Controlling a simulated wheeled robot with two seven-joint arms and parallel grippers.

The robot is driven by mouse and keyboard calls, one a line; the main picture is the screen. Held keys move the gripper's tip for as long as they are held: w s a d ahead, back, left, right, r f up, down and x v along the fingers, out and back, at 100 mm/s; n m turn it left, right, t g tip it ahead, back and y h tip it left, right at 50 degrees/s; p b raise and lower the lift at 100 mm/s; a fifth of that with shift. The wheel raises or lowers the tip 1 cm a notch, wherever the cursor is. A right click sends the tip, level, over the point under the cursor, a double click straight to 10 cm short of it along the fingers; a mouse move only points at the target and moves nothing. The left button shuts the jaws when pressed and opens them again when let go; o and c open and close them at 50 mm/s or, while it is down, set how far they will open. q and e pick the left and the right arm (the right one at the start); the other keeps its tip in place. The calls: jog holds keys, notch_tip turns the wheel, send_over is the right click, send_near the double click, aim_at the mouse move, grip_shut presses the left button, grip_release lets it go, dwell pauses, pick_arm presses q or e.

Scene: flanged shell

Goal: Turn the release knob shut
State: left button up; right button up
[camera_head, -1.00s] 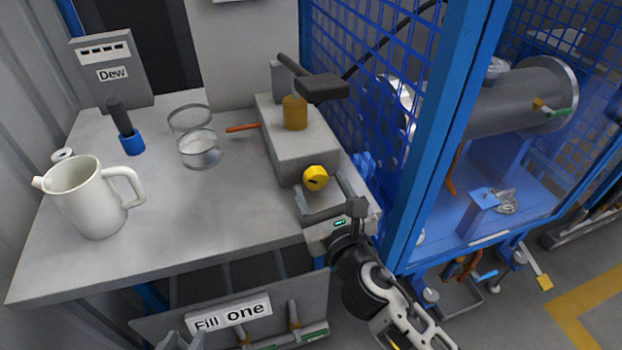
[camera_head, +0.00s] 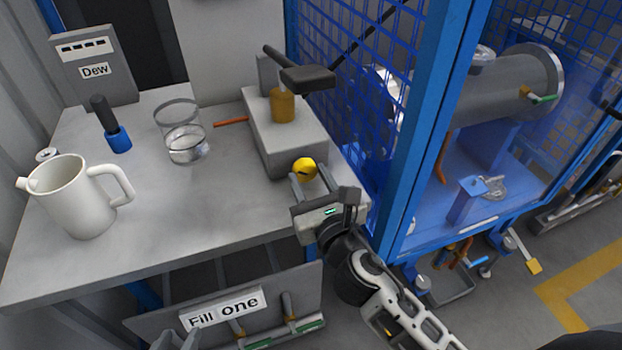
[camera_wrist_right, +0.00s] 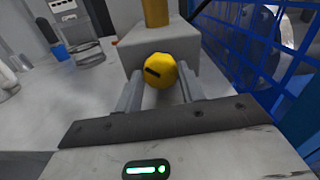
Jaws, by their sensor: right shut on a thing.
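The yellow release knob (camera_head: 304,168) sits on the front of a grey block (camera_head: 290,140) on the bench. It has a dark slot, which lies nearly level, slightly tilted, in the right wrist view (camera_wrist_right: 160,71). My right gripper (camera_head: 310,180) is at the knob, one finger on each side, shut on it. The right wrist view shows both fingers (camera_wrist_right: 161,88) flanking the knob. Part of my left gripper (camera_head: 175,341) shows at the bottom edge of the head view, away from the knob. Its jaws are mostly cut off.
On the block stands a brass post (camera_head: 283,105) with a dark handle (camera_head: 307,78). A white jug (camera_head: 72,197), a glass beaker (camera_head: 186,145) and a blue-based tool (camera_head: 118,139) stand to the left. Blue mesh fencing (camera_head: 365,110) rises close on the right.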

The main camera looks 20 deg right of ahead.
jog(key=m, duration=0.8)
jog(key=shift+d+m, duration=0.1)
jog(key=shift+m, duration=0.8)
jog(key=o, duration=1)
jog(key=shift+c, duration=0.2)
jog(key=shift+f, duration=0.2)
